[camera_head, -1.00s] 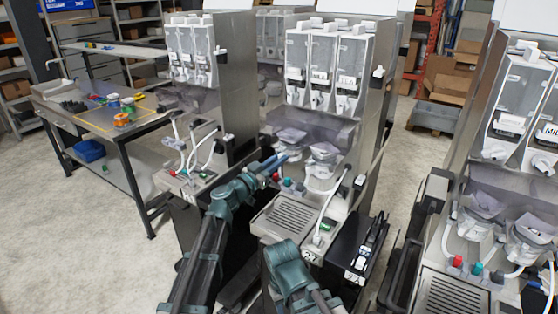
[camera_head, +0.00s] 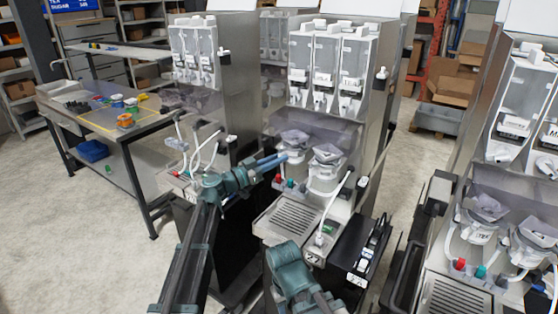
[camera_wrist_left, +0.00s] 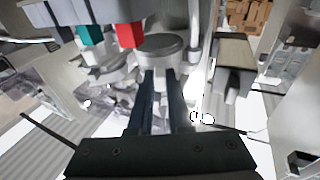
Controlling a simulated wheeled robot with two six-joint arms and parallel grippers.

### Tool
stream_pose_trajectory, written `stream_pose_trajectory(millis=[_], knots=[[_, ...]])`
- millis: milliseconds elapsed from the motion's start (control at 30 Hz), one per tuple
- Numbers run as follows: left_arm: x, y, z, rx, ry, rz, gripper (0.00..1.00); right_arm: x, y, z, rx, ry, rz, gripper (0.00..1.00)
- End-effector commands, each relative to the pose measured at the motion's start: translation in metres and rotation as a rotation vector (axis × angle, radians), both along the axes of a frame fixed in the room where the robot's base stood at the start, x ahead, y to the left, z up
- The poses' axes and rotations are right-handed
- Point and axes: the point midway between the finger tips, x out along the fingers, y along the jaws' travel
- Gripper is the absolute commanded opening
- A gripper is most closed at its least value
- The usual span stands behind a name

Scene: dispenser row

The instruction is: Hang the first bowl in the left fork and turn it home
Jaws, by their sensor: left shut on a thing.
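My left gripper (camera_head: 285,158) reaches in from the left to the middle dispenser machine. Its fingers are shut on a pale round bowl (camera_head: 295,154) under the left funnel. In the left wrist view the two dark fingers (camera_wrist_left: 160,100) meet a grey round part (camera_wrist_left: 160,46), which I take to be the bowl. A second pale bowl (camera_head: 325,170) sits under the right funnel. The fork is hidden behind the bowl and gripper, so I cannot tell how the bowl is seated or turned. My right gripper is out of view.
Red and teal knobs (camera_head: 290,184) sit just below the bowls; the red knob (camera_wrist_left: 130,35) is close to my fingers in the wrist view. A slotted drip tray (camera_head: 290,217) lies in front. Neighbouring machines stand on both sides, and a workbench (camera_head: 110,130) stands left.

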Motion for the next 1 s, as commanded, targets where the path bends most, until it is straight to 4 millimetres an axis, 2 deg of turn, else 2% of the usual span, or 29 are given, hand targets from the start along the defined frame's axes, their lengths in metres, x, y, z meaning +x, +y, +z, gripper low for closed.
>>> stream_pose_trajectory(millis=[33,933,967,1000], knots=[[0.0049,0.0014,0.0002,-0.001,0.000,-0.019,0.00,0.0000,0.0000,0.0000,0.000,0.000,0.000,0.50],[0.0081,0.0044,0.0001,-0.001,-0.001,-0.146,0.00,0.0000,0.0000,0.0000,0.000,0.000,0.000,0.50],[0.0081,0.0044,0.0001,-0.001,-0.001,-0.146,0.18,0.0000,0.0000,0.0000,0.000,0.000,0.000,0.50],[0.0081,0.0044,0.0001,-0.001,0.000,-0.145,0.26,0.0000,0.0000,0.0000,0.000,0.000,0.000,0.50]])
